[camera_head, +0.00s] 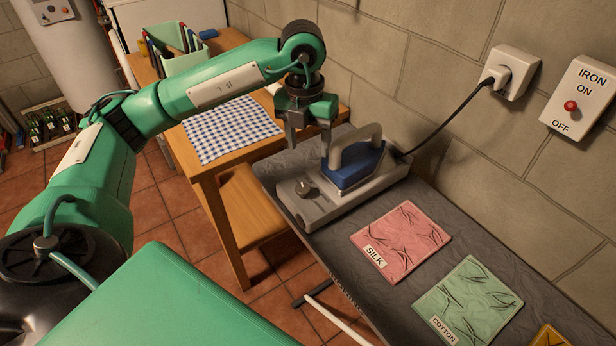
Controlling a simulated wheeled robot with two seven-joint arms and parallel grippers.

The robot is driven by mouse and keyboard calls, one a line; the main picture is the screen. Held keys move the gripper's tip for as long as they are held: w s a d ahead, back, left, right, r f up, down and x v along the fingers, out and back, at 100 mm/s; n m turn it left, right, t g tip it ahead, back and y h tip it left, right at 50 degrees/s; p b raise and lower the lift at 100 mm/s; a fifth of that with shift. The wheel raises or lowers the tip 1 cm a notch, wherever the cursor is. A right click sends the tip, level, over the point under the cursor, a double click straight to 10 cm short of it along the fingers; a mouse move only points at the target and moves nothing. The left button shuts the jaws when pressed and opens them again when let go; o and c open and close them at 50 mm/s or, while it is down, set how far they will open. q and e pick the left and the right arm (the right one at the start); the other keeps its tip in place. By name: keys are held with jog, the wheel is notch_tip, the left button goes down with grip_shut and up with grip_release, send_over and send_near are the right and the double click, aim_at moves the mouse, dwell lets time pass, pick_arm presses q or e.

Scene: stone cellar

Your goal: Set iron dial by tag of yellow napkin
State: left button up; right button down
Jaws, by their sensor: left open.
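The iron (354,165), blue with a grey handle, sits on a grey base (335,203) on the dark ironing board. A dark round dial (303,187) with a pale mark is on the left part of the base; its setting is too small to read. The yellow napkin (551,337) shows only as a corner at the bottom right edge, and its tag is out of view. My left gripper (308,143) is open and empty, pointing down above and behind the dial, left of the iron's handle, apart from both. My right gripper is not in view.
A pink napkin (402,243) tagged SILK and a green napkin (470,302) tagged COTTON lie on the board (345,262). A cord runs from the iron to a wall socket (512,72). A red-knobbed IRON switch (578,98) is on the wall. A wooden table (225,58) stands behind.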

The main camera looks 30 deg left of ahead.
pick_arm(q)
jog(key=a, duration=0.1)
jog(key=p, duration=0.2)
send_over(303, 188)
jog(key=shift+y, duration=0.3)
notch_tip(303, 188, down, 7)
jog(key=shift+f, duration=0.2)
notch_tip(303, 188, down, 4)
jog(key=shift+f, duration=0.85)
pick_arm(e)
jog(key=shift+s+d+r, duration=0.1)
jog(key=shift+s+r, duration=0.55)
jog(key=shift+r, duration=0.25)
pick_arm(q)
jog(key=shift+c, duration=0.5)
